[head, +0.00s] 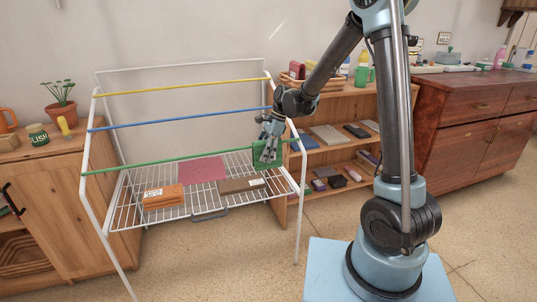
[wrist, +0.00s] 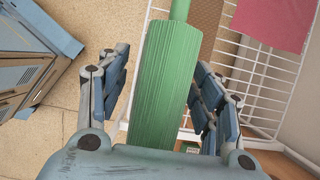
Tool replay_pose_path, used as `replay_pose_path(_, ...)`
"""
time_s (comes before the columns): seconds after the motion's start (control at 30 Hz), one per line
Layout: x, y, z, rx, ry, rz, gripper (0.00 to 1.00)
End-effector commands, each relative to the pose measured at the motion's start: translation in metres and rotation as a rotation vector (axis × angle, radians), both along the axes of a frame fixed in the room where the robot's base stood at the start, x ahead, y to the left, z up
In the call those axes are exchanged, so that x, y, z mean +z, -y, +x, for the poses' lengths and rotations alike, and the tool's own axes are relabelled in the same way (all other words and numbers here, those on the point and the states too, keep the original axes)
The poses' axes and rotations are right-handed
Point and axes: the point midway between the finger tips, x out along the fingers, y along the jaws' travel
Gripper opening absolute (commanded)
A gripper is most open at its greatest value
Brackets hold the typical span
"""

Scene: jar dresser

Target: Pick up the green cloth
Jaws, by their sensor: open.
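The green cloth (head: 278,152) hangs over the right part of the drying rack's green bar (head: 150,161). In the wrist view the green cloth (wrist: 165,85) fills the space between my fingers, with the green bar (wrist: 180,10) leading away from its top edge. My gripper (head: 267,150) is at the cloth, its fingers overlapping it in the head view. In the wrist view my gripper (wrist: 160,62) is open, one finger on each side of the cloth, with a visible gap on the left. The cloth's lower part is hidden behind the gripper body.
The white rack (head: 112,228) also has a yellow bar (head: 180,87) and a blue bar (head: 180,118). Its shelf holds a pink cloth (head: 203,170), an orange box (head: 163,197) and a brown box (head: 241,185). A wooden shelf unit (head: 335,148) stands close behind on the right.

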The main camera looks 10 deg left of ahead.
Motion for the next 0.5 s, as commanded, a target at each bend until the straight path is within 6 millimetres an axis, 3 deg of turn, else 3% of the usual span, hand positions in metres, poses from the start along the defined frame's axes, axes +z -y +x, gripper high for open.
replay_pose_path(0.5,-0.004,0.0001,0.0,0.0,0.0,0.0,0.6)
